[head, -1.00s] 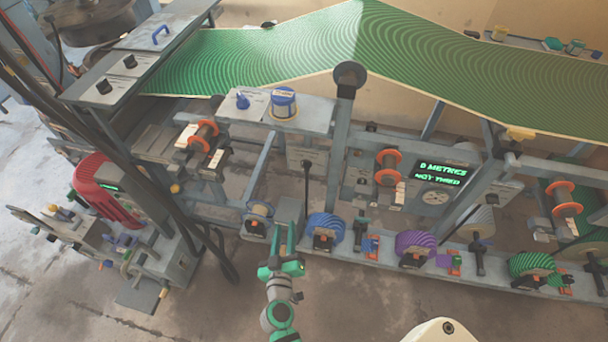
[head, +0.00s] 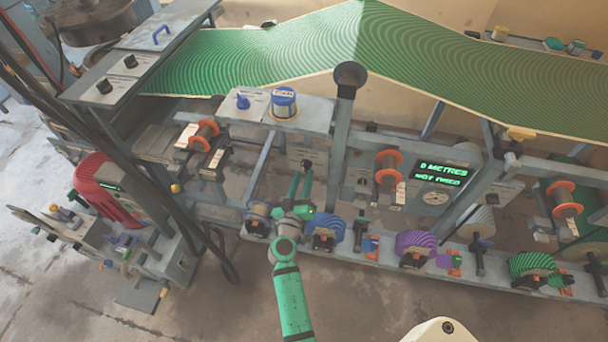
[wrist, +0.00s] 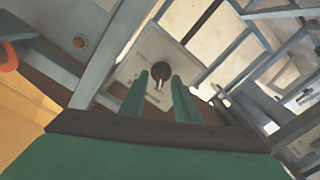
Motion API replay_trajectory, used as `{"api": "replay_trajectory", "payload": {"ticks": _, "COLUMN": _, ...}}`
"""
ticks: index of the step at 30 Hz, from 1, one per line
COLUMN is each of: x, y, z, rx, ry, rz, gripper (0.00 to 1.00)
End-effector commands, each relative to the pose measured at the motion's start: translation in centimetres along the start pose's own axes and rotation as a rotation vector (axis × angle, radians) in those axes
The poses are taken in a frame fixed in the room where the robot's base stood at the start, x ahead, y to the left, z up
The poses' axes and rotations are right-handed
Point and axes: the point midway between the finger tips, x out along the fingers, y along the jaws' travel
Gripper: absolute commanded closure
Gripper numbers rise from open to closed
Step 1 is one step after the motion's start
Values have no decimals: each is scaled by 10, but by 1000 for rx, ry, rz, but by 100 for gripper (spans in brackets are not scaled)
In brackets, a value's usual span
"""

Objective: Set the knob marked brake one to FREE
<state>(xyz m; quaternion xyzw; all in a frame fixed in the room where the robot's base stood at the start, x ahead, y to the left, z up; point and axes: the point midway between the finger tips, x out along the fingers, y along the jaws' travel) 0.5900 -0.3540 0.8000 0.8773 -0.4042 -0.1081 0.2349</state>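A black round knob (wrist: 161,70) with a pale mark sits on a light label plate (wrist: 152,48) in the wrist view. Its black top also shows in the head view (head: 306,163), on a grey panel under the press frame. The lettering is too small to read, so I cannot tell whether this is brake one or where its settings lie. My gripper (wrist: 159,78) has two green fingers, apart and empty, pointing at the knob. In the head view my gripper (head: 300,180) is just in front of that panel, and its fingers hide part of the panel.
A blue roll (head: 326,230) and a purple roll (head: 416,247) stand on the lower rail (head: 385,262). A grey post (head: 338,140) rises right of my gripper. A green display (head: 442,172) glows further right. Open floor lies in front.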

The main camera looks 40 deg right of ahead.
Motion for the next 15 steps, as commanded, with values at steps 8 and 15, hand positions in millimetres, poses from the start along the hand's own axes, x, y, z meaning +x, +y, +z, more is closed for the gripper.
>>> {"api": "replay_trajectory", "payload": {"ticks": 8, "x": 19, "y": -1, "z": -1, "rx": 0, "ry": 1, "rz": -2, "gripper": 71}}
{"api": "replay_trajectory", "payload": {"ticks": 15, "x": 19, "y": 0, "z": 0, "rx": 0, "ry": 0, "rz": -1, "gripper": 71}}
